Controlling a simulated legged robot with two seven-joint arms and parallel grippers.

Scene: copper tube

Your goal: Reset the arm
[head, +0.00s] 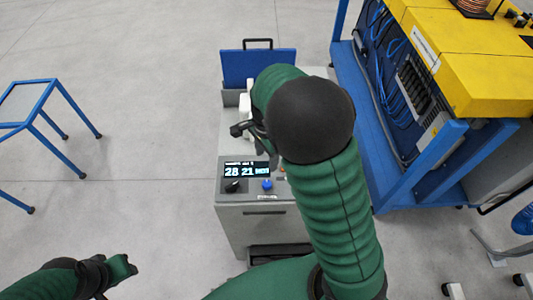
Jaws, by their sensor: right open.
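My right arm, in a green ribbed sleeve with a black joint cover, reaches up the middle of the head view. Its gripper (243,129) is open, over the grey machine cabinet (262,229), left of the black joint. The arm hides part of the gripper and much of the cabinet top. I cannot see anything held in it. My left gripper (126,268) is low at the left, over bare floor, and I cannot tell whether its jaws are apart. No loose copper tube is visible.
The cabinet has a lit display (246,170), a blue knob (267,184) and a blue panel (245,67) at its back. A yellow machine (487,87) on a blue frame stands close at right. A blue-framed table (30,104) stands at left. Floor between is clear.

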